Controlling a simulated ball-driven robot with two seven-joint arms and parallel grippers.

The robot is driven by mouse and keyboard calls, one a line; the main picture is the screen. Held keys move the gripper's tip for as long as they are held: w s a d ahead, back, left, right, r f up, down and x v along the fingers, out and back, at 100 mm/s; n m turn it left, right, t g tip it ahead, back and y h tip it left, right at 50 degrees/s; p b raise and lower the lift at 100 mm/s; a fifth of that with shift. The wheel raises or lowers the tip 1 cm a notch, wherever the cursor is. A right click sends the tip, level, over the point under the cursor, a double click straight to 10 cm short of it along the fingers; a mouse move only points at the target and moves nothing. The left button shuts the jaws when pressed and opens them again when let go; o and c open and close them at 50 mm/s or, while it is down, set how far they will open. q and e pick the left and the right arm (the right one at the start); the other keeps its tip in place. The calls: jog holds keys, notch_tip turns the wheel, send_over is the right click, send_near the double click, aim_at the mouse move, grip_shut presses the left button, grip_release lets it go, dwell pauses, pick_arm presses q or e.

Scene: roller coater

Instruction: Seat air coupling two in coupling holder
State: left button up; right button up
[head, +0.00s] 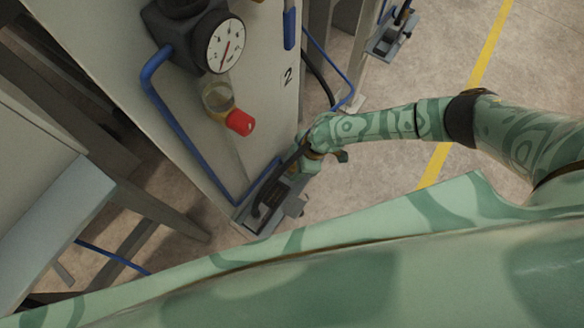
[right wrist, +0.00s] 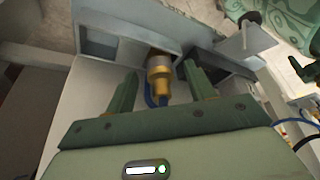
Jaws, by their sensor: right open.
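The brass air coupling (right wrist: 159,80) stands between the open fingers of my right gripper (right wrist: 160,72) in the right wrist view, with a gap on each side. A blue hose runs from its near end. Its far end meets the grey coupling holder (right wrist: 130,22); how deep it sits there I cannot tell. In the head view the grey holder (head: 290,207) is at the foot of the panel marked 2, with my right gripper (head: 306,158) just above it. The coupling cannot be made out in the head view. My left gripper is not in view.
The light panel (head: 270,130) carries a dial gauge (head: 226,46), a clear bowl (head: 217,96), a red knob (head: 240,122) and a blue pipe (head: 185,135). Another grey bracket (head: 391,40) is farther back. Open floor with a yellow line (head: 490,50) is at right.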

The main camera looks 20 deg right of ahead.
jog(key=c, duration=1.1)
jog(key=shift+r, duration=0.1)
